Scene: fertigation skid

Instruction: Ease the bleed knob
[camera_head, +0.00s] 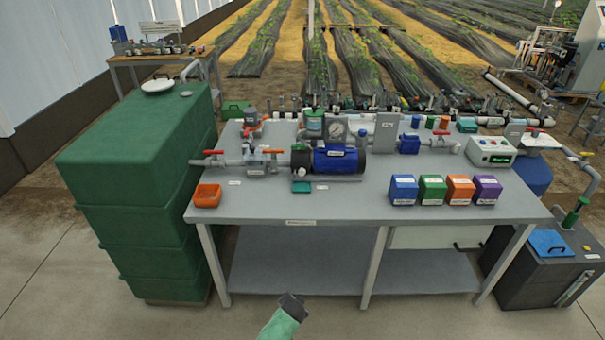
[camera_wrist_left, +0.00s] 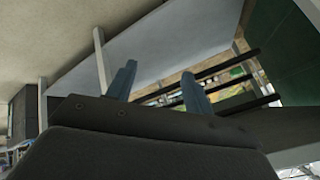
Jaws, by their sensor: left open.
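I cannot single out the bleed knob at this size; the skid's small fittings crowd together on the grey bench (camera_head: 260,205). A blue motor pump (camera_head: 340,162) lies at the middle of the bench, with a round gauge (camera_head: 336,130) behind it. Red-handled valves (camera_head: 214,152) sit on the pipes to its left. My left gripper (camera_head: 292,304) is low in front of the bench, well apart from the fittings. In the left wrist view its two blue-grey fingers (camera_wrist_left: 160,88) are spread with nothing between them. My right gripper is not in view.
An orange tray (camera_head: 207,195) stands at the bench's front left. Blue, green, orange and purple boxes (camera_head: 432,189) line its front right. A tall green tank (camera_head: 130,190) stands left of the bench, a dark cabinet (camera_head: 545,270) right. The floor in front is clear.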

